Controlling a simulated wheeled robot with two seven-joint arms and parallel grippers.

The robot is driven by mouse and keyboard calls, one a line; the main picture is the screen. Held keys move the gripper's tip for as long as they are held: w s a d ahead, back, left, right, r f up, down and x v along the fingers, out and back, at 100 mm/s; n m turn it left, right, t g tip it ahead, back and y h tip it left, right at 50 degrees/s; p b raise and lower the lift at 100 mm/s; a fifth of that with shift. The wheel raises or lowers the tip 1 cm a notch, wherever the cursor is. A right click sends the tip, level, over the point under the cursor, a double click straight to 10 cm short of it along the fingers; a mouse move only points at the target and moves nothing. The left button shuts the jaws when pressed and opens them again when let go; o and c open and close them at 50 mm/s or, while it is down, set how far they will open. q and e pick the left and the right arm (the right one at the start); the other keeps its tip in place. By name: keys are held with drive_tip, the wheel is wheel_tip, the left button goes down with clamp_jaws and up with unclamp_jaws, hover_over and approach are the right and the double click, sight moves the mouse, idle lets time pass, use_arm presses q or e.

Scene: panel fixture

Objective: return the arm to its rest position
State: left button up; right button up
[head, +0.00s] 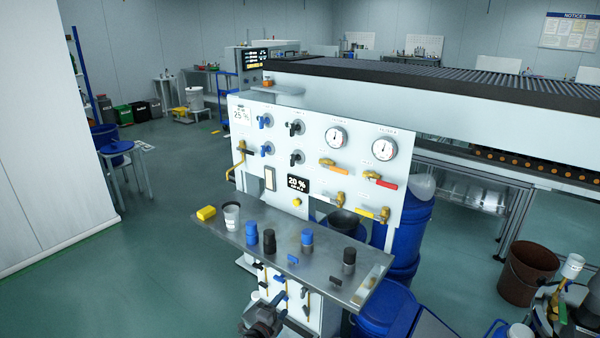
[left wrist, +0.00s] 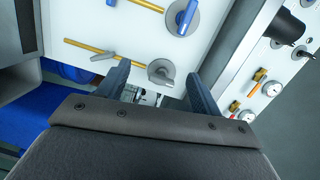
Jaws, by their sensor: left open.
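My left gripper (head: 262,318) is at the bottom of the head view, low in front of the panel fixture (head: 330,125) and below its steel shelf (head: 232,236). In the left wrist view its two dark fingers (left wrist: 158,80) are apart, with nothing held between them. A white panel (left wrist: 135,25) fills the area beyond the fingertips. It carries a round grey valve (left wrist: 161,72), a blue-handled valve (left wrist: 186,17) and yellow rods (left wrist: 88,47). The gap to the panel is hard to judge. My right gripper is not in view.
Blue drums (head: 405,235) stand behind the fixture. A brown bin (head: 528,273) stands at right. Open floor (head: 150,270) lies to the left.

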use_arm(q)
drive_tip(key=s+a+r+n+g+y, duration=0.2)
drive_tip(key=a+r+n+g+y, duration=0.2)
drive_tip(key=a+n+y, duration=0.8)
drive_tip(key=s+d+f+n+g+h, duration=0.1)
drive_tip(key=s+f+n+g, duration=0.1)
drive_tip(key=s, duration=1.3)
drive_tip(key=s+d+f+n+g+h, duration=0.1)
drive_tip(key=s+f, duration=0.6)
drive_tip(key=s, duration=0.8)
drive_tip(key=s+d+f+n+g+h, duration=0.1)
drive_tip(key=s+f+n+g+h, duration=0.2)
drive_tip(key=s, duration=1.3)
drive_tip(key=f+n+g, duration=0.1)
drive_tip(key=n+g, duration=0.1)
drive_tip(key=g, duration=0.1)
drive_tip(key=shift+f+g, duration=0.15)
drive_tip(key=shift+g, duration=0.25)
drive_tip(key=shift+f, duration=0.1)
